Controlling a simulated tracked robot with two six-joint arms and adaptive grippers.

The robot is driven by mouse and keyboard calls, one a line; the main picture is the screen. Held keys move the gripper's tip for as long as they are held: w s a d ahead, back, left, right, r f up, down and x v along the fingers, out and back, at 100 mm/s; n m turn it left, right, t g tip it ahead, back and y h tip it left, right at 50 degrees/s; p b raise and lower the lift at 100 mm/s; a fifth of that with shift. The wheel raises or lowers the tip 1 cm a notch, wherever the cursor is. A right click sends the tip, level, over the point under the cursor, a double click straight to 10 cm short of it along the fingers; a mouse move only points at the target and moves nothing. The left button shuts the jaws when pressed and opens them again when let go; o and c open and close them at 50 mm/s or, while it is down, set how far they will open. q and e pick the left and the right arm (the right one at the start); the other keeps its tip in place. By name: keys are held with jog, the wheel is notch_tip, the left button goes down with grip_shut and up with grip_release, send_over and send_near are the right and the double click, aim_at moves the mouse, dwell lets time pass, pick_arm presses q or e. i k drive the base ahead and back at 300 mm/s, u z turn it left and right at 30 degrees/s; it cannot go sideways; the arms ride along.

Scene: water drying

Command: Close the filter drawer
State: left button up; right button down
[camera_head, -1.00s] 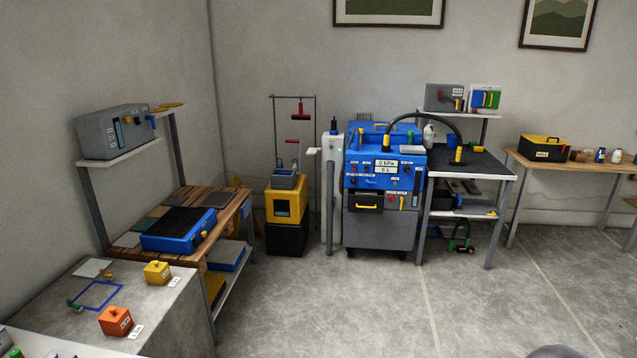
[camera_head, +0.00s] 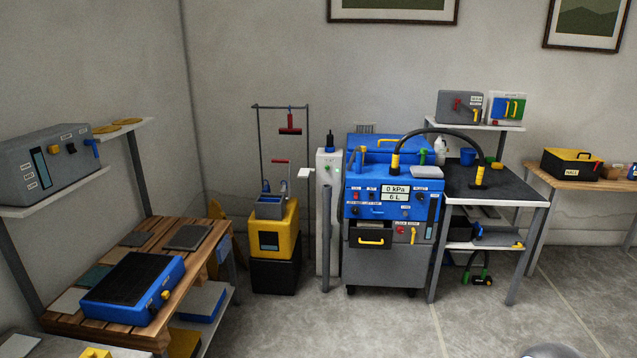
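A dark drawer with a yellow handle (camera_head: 370,239) sits in the front of the blue and grey machine (camera_head: 392,206), below its blue panel. The drawer's front seems to stand out a little from the machine, but how far is hard to tell from here. No readable label shows that it is the filter drawer. The panel display (camera_head: 396,193) reads 0 kPa and 6 L. Neither of my grippers is in view.
A white post (camera_head: 328,220) and a yellow unit on a black base (camera_head: 275,236) stand left of the machine. A dark-topped bench (camera_head: 500,184) is close on its right. A wooden bench (camera_head: 68,318) lies at left. The floor (camera_head: 345,325) in front is clear.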

aim_at(360, 238)
jog(key=z, duration=0.15)
jog(key=i, duration=3.2)
jog(key=z, duration=0.2)
